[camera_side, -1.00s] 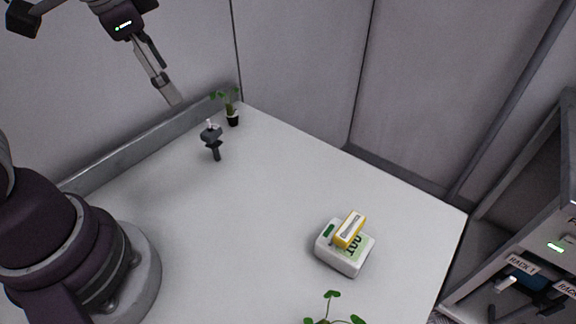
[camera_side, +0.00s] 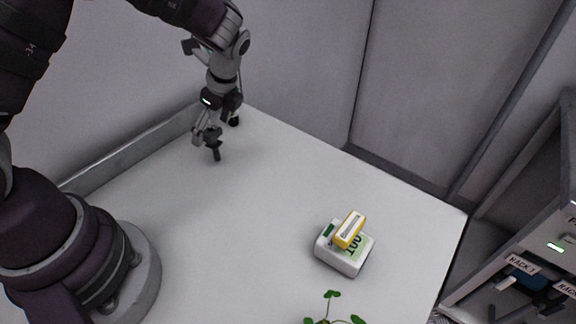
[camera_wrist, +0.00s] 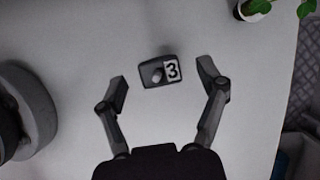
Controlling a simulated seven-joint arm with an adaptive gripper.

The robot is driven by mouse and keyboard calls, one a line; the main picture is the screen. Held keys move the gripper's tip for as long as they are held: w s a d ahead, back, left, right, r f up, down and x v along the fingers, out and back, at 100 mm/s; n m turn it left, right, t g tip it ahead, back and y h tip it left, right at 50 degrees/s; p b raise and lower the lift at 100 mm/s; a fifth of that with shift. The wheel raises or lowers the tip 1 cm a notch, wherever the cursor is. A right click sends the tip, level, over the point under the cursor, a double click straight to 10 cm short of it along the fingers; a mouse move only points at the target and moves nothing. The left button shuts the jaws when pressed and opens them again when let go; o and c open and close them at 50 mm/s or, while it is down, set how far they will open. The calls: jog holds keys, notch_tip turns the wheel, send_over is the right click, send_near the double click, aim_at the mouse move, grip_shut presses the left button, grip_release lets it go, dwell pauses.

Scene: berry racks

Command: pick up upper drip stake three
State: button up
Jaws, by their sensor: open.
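The drip stake (camera_wrist: 151,75) stands on the white table with a dark top, a light peg and a white label reading 3. In the side view its dark body (camera_side: 216,153) shows below my gripper, and its upper part is partly hidden by the fingers. My gripper (camera_side: 207,138) points down over the stake. In the wrist view the two fingers of my gripper (camera_wrist: 163,84) are open, one on each side of the stake's top, with gaps on both sides. I cannot tell the exact height of the fingertips against it.
A labelled rack (camera_side: 530,262) stands beyond the right edge. Mid-table is clear.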

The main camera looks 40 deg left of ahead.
jog(key=shift+x, duration=0.8)
jog(key=c, duration=0.9)
